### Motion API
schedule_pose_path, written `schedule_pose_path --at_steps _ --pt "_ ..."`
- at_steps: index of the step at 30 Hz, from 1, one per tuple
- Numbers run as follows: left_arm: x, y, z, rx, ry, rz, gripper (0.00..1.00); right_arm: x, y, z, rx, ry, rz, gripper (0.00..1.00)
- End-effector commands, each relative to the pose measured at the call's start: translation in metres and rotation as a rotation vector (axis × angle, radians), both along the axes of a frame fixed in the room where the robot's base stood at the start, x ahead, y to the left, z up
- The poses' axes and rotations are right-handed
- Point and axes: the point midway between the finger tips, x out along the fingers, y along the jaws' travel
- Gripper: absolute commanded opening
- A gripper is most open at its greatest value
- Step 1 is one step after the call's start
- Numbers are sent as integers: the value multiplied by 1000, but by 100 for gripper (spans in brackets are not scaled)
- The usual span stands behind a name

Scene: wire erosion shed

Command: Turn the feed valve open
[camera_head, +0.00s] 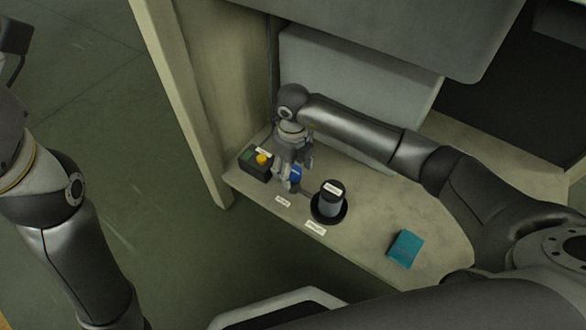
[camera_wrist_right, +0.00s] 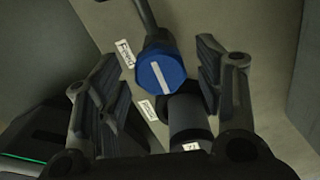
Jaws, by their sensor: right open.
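The feed valve is a blue faceted knob (camera_wrist_right: 160,74) with a white bar across its face, on a dark pipe, beside a small "Feed" label (camera_wrist_right: 125,53). The bar runs slightly tilted from vertical in the right wrist view. In the head view the blue knob (camera_head: 295,174) is partly hidden by my right gripper (camera_head: 296,168). In the right wrist view my right gripper (camera_wrist_right: 157,62) is open, with one finger on each side of the knob. I cannot tell whether either finger touches it. My left arm shows at the left edge, but its gripper is not in view.
A dark box (camera_head: 256,168) with a yellow button stands left of the valve. A dark cylinder on a round base (camera_head: 329,205) stands close to its right. A teal item (camera_head: 405,248) lies farther right on the bench (camera_head: 372,228). A wall panel rises behind.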

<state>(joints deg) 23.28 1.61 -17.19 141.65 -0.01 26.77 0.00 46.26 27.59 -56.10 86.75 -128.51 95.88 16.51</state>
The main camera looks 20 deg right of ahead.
Motion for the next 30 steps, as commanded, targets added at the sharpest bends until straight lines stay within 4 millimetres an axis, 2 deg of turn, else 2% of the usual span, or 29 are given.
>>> schedule_pose_path --at_steps 5,16,23,30 --pt "0 0 0 0 0 0 74 0 0 0 0 0 0 62" --pt "0 0 0 0 0 0 74 0 0 0 0 0 0 16" --pt "-1 0 2 0 -2 -1 74 0 0 1 0 -1 23 16" --pt "1 1 2 -5 4 -4 74 1 -1 2 -1 -2 133 16"
